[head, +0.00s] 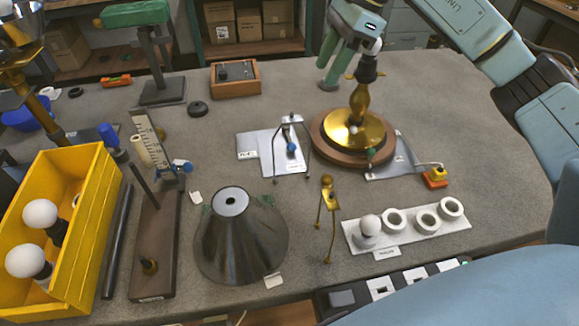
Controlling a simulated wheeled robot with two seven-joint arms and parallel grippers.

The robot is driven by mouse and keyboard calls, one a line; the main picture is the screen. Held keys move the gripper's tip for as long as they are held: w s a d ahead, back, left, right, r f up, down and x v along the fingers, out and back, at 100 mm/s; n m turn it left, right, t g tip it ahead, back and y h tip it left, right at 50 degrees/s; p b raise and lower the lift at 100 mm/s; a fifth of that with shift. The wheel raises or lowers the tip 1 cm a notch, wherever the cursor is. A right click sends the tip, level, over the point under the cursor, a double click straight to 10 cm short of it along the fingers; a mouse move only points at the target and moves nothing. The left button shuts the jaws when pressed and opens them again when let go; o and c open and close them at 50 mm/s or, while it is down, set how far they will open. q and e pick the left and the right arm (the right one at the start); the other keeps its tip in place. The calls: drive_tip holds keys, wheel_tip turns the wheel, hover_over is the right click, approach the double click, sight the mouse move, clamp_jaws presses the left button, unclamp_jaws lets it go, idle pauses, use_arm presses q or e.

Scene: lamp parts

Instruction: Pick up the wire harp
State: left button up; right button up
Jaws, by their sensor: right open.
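The wire harp (275,155) is a thin dark wire loop with two splayed legs. It stands over a pale sheet near the middle of the table, with a small blue piece inside its outline. My right gripper (347,66) is pale green and reaches in from the top right. It is open beside the dark top of the brass lamp stem, behind and to the right of the harp and apart from it. Whether it touches the stem I cannot tell. My left gripper is not in view.
The brass lamp base (340,125) stands on a round wooden disc right of the harp. A metal shade (240,245), a brass part with two legs (327,206) and a white socket tray (455,222) are nearer. A yellow bin (85,205) is left. The far right table is clear.

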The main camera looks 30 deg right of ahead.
sight(299, 118)
drive_tip(key=x, duration=0.3)
drive_tip(key=b+x, duration=0.1)
drive_tip(key=x, duration=0.5)
drive_tip(key=shift+w+d+f+b, duration=0.1)
drive_tip(key=shift+d+f+b, duration=0.05)
drive_tip(key=shift+f+b, duration=0.2)
drive_tip(key=shift+w+a+f, duration=0.1)
drive_tip(key=shift+a+f, duration=0.25)
drive_tip(key=shift+f, duration=0.2)
drive_tip(key=x, duration=0.4)
drive_tip(key=shift+w+a+f, duration=0.1)
drive_tip(key=shift+w+a, duration=0.15)
drive_tip(key=shift+a, duration=0.15)
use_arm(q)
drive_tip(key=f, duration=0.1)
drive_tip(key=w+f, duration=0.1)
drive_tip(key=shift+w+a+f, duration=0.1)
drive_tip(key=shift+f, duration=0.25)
use_arm(e)
clamp_jaws()
